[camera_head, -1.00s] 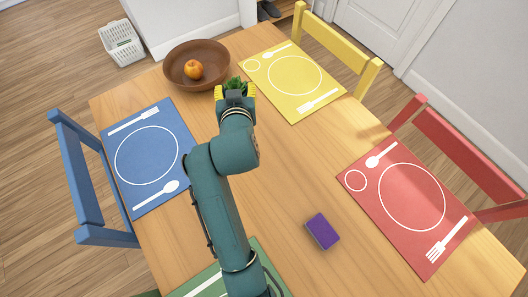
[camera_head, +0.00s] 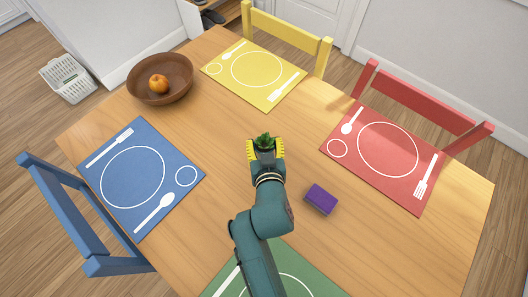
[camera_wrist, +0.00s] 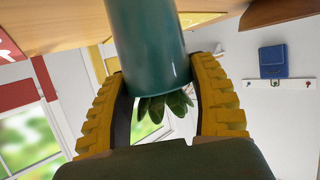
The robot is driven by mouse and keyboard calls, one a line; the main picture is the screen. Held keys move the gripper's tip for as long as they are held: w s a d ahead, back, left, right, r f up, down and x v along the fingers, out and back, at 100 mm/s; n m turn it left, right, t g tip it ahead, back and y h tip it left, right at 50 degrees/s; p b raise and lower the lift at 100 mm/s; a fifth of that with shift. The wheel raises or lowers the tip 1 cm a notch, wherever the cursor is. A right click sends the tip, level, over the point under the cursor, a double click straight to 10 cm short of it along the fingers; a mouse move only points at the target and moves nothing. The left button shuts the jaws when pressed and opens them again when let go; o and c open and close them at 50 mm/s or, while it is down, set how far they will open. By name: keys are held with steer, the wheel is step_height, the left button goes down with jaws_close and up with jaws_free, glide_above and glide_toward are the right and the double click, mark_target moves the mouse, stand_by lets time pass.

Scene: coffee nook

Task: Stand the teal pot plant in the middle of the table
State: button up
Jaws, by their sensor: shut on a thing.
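The teal pot plant shows its green leaves (camera_head: 264,140) between my gripper's yellow fingers in the head view; its pot is mostly hidden there. In the wrist view the teal pot (camera_wrist: 147,45) sits between both fingers, with dark green leaves below it in the picture. My gripper (camera_head: 264,150) is shut on the pot, over the middle part of the wooden table (camera_head: 215,125). I cannot tell whether the pot touches the tabletop.
A purple block (camera_head: 321,198) lies right of my gripper. A brown bowl (camera_head: 150,95) with an orange fruit (camera_head: 158,84) stands at the back left. Blue (camera_head: 120,160), yellow (camera_head: 240,88), red (camera_head: 400,190) and green (camera_head: 315,280) placemats lie around the edges.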

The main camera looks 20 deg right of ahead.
mark_target(264, 151)
steer(key=shift+f+b, duration=0.3)
steer(key=shift+f, duration=1.1)
steer(key=shift+f, duration=0.1)
steer(key=shift+f, duration=0.15)
steer(key=o, duration=1.2)
